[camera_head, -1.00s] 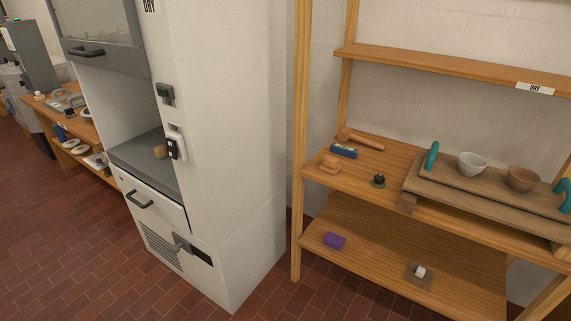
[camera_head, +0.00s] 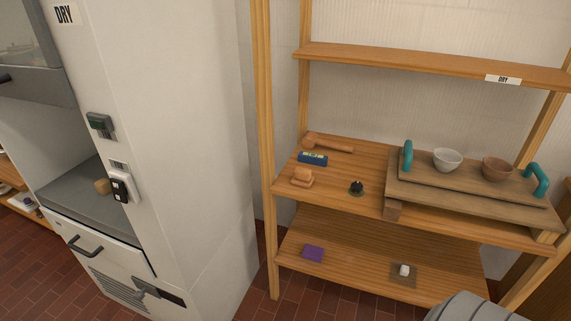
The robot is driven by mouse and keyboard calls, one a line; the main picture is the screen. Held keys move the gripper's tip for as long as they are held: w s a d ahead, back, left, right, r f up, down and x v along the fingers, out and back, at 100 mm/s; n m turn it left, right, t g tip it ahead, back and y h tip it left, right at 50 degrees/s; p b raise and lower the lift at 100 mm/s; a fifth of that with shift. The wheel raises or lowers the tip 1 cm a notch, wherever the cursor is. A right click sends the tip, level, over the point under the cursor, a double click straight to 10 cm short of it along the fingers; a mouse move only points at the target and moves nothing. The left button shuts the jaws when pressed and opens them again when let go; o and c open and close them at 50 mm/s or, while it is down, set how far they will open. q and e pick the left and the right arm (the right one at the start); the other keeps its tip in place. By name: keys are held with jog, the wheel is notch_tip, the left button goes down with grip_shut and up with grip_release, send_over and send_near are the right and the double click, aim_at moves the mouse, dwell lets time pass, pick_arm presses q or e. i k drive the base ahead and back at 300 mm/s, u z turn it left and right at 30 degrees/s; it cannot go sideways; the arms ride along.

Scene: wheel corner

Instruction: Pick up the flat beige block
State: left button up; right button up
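A small tan-beige piece (camera_head: 302,177) stands on the left front part of the middle wooden shelf. It looks like a flat base with a thicker part on top; I cannot tell if it is one block or two. Another beige, rounded lump (camera_head: 102,186) sits on the grey counter inside the white cabinet, partly hidden by the cabinet's front panel. I cannot tell for sure which one is the flat beige block. Neither of my grippers is in view.
The middle shelf (camera_head: 345,212) also holds a blue box (camera_head: 313,158), a wooden mallet (camera_head: 328,143), a dark knob (camera_head: 357,187) and a board with teal handles and two bowls (camera_head: 447,159). Below lie a purple block (camera_head: 313,253) and a white piece (camera_head: 404,270). The cabinet (camera_head: 190,150) stands left.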

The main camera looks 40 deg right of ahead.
aim_at(302, 177)
jog(key=i, duration=1)
jog(key=z, duration=3.2)
